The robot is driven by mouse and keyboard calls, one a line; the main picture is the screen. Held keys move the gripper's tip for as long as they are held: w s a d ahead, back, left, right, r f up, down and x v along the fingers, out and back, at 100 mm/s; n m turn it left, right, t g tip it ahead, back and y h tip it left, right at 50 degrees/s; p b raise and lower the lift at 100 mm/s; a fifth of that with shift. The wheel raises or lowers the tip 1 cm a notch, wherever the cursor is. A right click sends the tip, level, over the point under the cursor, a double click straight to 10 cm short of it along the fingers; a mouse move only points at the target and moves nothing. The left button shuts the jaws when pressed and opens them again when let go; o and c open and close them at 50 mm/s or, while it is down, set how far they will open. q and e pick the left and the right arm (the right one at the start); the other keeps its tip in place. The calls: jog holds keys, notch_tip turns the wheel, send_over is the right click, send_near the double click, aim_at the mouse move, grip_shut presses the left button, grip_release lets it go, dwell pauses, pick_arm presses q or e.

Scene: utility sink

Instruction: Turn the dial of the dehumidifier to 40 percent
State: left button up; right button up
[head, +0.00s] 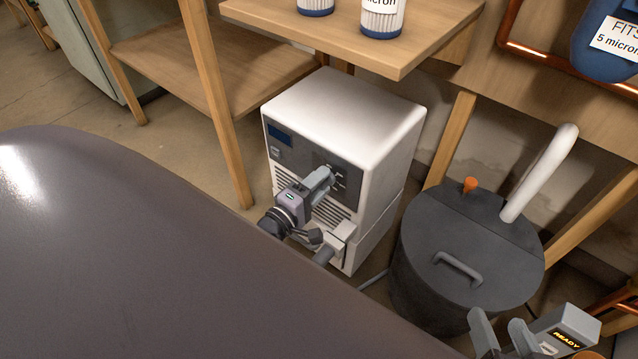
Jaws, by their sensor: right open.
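The dehumidifier (345,108) is a white box with a dark front panel, a small blue display and vent slots, standing on the floor in the middle of the head view. My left gripper (324,178) is at the upper right of its front, at the dark dial panel (341,186) with white marks. The fingers hide the dial, so its setting and their grip on it cannot be told. My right gripper (501,335) is at the bottom right, open and empty, well away from the dehumidifier.
A wooden shelf (400,60) with white-and-blue filters overhangs the dehumidifier. A dark lidded bin (465,260) with a white pipe and orange knob stands to its right. A grey box reading READY (567,338) is beside my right gripper. Wooden legs stand on the left.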

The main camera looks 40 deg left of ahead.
pick_arm(q)
jog(key=shift+o, duration=1.1)
pick_arm(e)
jog(key=shift+s+f, duration=0.1)
jog(key=shift+s, duration=0.05)
pick_arm(q)
jog(key=s+p, duration=0.2)
jog(key=s, duration=0.5)
jog(key=shift+a, duration=0.25)
pick_arm(e)
jog(key=shift+s+d+h, duration=0.25)
jog(key=shift+d+h, duration=0.35)
jog(key=shift+d, duration=0.2)
pick_arm(q)
jog(key=shift+s, duration=0.1)
